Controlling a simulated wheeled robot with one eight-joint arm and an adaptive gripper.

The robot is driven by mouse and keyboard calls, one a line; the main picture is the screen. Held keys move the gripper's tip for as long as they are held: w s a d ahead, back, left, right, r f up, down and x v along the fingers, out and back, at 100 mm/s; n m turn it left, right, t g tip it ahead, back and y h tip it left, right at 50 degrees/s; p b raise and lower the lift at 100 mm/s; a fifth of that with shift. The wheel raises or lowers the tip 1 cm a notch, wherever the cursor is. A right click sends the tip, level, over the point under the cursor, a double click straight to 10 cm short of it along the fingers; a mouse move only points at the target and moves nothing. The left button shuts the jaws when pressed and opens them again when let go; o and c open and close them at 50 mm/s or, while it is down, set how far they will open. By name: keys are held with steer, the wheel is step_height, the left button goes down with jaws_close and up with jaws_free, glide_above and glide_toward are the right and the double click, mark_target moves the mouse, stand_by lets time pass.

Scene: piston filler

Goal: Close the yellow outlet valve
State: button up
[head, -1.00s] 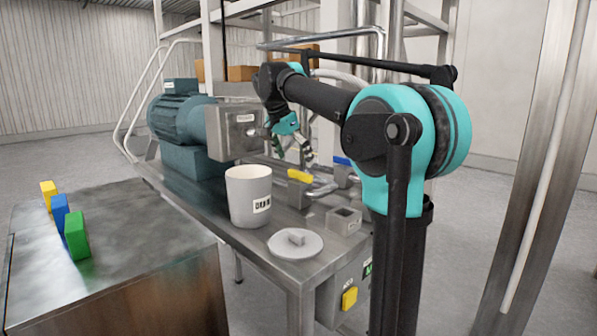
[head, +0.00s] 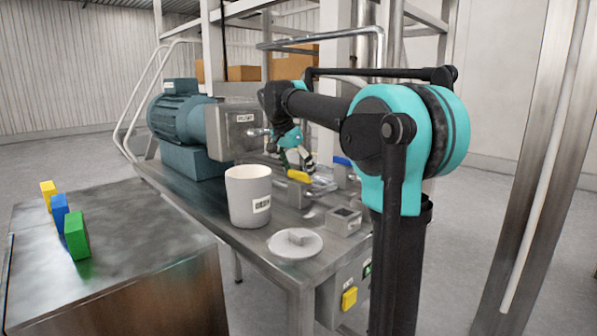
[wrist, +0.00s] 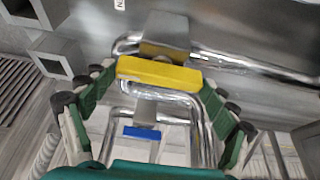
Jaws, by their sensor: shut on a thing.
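The yellow outlet valve's handle (head: 299,176) sits on the pipework at the back of the steel table. In the wrist view the yellow handle (wrist: 158,74) lies crosswise on a grey valve body, over a shiny pipe. My gripper (wrist: 158,80) is shut on the yellow handle, with one green-padded finger at each end of it. In the head view my gripper (head: 299,160) is at the handle and partly blurred into the pipes behind.
A blue valve handle (wrist: 142,133) is close by on neighbouring pipework. A white pot (head: 248,195) and a round lid (head: 295,244) are on the table's near side. A teal motor (head: 180,118) stands at left. Coloured blocks (head: 76,235) stand on a separate cabinet.

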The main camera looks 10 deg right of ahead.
steer(key=shift+c, duration=0.2)
steer(key=n, duration=0.2)
steer(key=n+t+y, duration=0.1)
steer(key=n, duration=0.1)
steer(key=shift+s+d+n+y, duration=0.1)
steer(key=shift+d+n+y, duration=0.05)
steer(key=shift+n+y, duration=0.2)
steer(key=n, duration=0.2)
steer(key=n+y, duration=0.1)
steer(key=n, duration=0.1)
steer(key=shift+d+n+t+y, duration=0.1)
steer(key=shift+n+t+y, duration=0.15)
steer(key=shift+n+t, duration=0.15)
steer(key=n+y, duration=0.1)
steer(key=n, duration=0.3)
steer(key=shift+d+y, duration=0.15)
steer(key=shift+y, duration=0.25)
steer(key=shift+n+g+y, duration=0.5)
steer(key=shift+n+y, duration=0.2)
steer(key=shift+n, duration=1.45)
steer(key=o, duration=1)
